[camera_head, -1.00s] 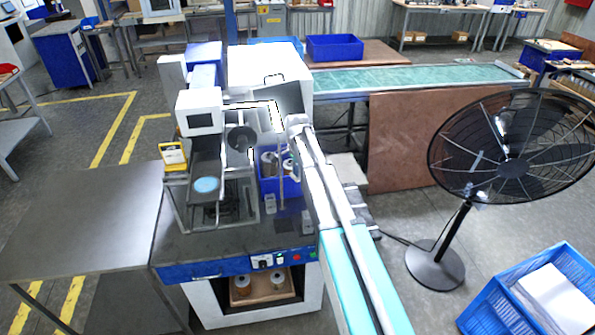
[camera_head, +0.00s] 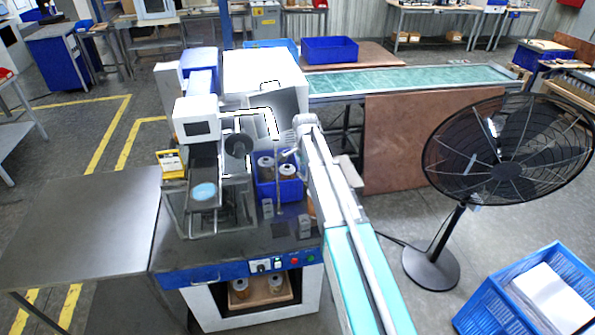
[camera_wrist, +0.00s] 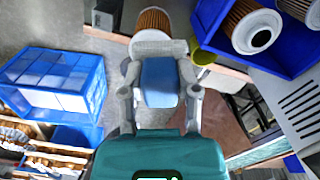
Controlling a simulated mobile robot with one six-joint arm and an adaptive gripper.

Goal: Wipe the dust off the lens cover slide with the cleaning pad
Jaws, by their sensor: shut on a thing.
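In the wrist view my gripper (camera_wrist: 160,88) is shut on a blue block with a pale grey bar at its far end, which appears to be the cleaning pad (camera_wrist: 159,80). The fingers are on its two sides. In the head view a light-blue disc (camera_head: 204,192) lies on a dark flat plate of the machine, under a small white display. I cannot tell whether this plate is the lens cover slide, and no dust can be made out. My fingertips cannot be made out clearly in the head view.
A blue bin (camera_head: 290,187) with filter cartridges stands on the machine top. In the wrist view a cartridge (camera_wrist: 153,22) shows beyond the pad. A black fan (camera_head: 507,170) and a blue crate (camera_head: 500,302) stand at right. The steel table (camera_head: 85,220) at left is bare.

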